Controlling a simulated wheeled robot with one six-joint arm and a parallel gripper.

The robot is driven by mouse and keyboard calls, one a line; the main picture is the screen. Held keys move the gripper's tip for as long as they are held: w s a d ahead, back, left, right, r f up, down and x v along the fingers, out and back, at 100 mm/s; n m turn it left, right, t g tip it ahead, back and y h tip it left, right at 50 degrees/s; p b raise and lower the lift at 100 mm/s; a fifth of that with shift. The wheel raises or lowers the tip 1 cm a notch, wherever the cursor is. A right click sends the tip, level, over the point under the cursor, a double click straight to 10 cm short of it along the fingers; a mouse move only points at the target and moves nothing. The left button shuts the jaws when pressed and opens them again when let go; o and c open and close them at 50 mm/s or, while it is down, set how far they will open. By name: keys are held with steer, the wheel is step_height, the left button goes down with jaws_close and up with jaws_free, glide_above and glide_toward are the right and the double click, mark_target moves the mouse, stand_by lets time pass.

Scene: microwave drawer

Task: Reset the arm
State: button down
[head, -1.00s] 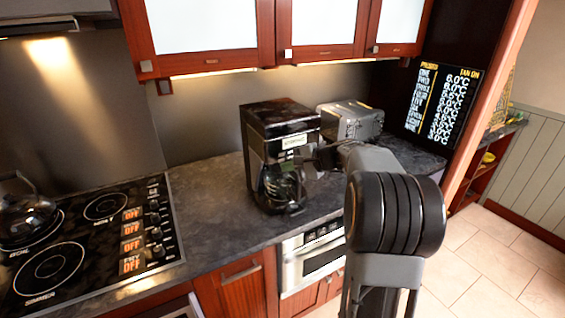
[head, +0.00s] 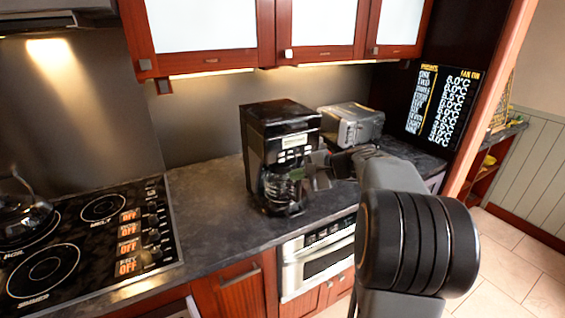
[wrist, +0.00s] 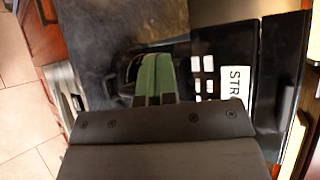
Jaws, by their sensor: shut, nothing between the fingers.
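My gripper (head: 318,168) is at the right side of the black coffee machine (head: 272,122), in front of it from the head camera. In the wrist view my gripper's greenish fingers (wrist: 155,78) are together with nothing between them. They overlap the coffee machine's dark round carafe there, and whether they touch it cannot be told. The glass carafe (head: 279,188) sits in the machine, above the counter. My arm covers part of the counter at the right.
A silver toaster (head: 351,126) stands behind my arm on the dark counter (head: 208,205). A built-in microwave (head: 316,262) is below the counter front. The stove (head: 85,250) with a kettle (head: 20,208) is at left, and wooden cabinets (head: 205,40) hang above.

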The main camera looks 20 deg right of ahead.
stand_by(0.7)
steer(key=s+a+f+n+g+h, duration=0.2)
steer(key=s+f+n+g+h, duration=0.15)
steer(key=s+f, duration=0.5)
steer(key=s+a+f+n+g+h, duration=0.1)
steer(key=s+a+n+h, duration=0.5)
steer(key=s, duration=0.5)
steer(key=a+n, duration=0.2)
steer(key=n, duration=0.1)
steer(key=shift+s+a, duration=0.15)
steer(key=shift+a, duration=0.2)
steer(key=shift+d, duration=0.1)
